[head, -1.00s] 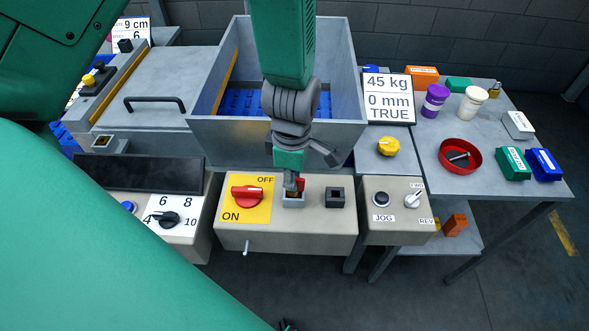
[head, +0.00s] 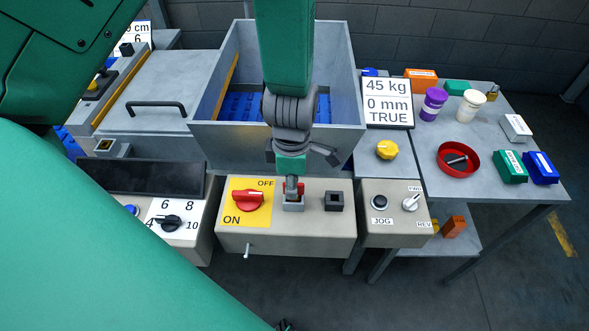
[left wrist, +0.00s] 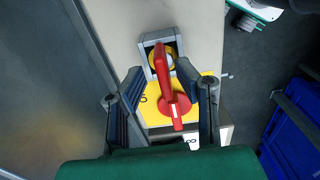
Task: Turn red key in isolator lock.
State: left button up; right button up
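The red key (left wrist: 161,62) stands in the grey square isolator lock (left wrist: 147,42), which has a yellow ring inside. My left gripper (left wrist: 162,70) has its fingers on either side of the key, with visible gaps; it looks open. In the head view my left gripper (head: 291,182) hangs straight down over the lock (head: 293,205) and hides much of the key (head: 301,189). Left of the lock, the red rotary switch (head: 248,199) sits on a yellow OFF/ON plate (head: 236,213). My right gripper is not seen.
A black square socket (head: 334,201) sits right of the lock on the same beige box (head: 286,241). A JOG box (head: 394,231) stands to the right. A grey bin (head: 230,137) rises behind the gripper. A side table (head: 445,196) holds a red bowl (head: 442,166) and several small items.

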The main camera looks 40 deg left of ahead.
pick_arm(q)
jog(key=shift+r, duration=0.1)
notch_tip(320, 180, up, 5)
jog(key=p, duration=0.5)
jog(key=shift+r, duration=0.9)
jog(key=shift+s, duration=0.15)
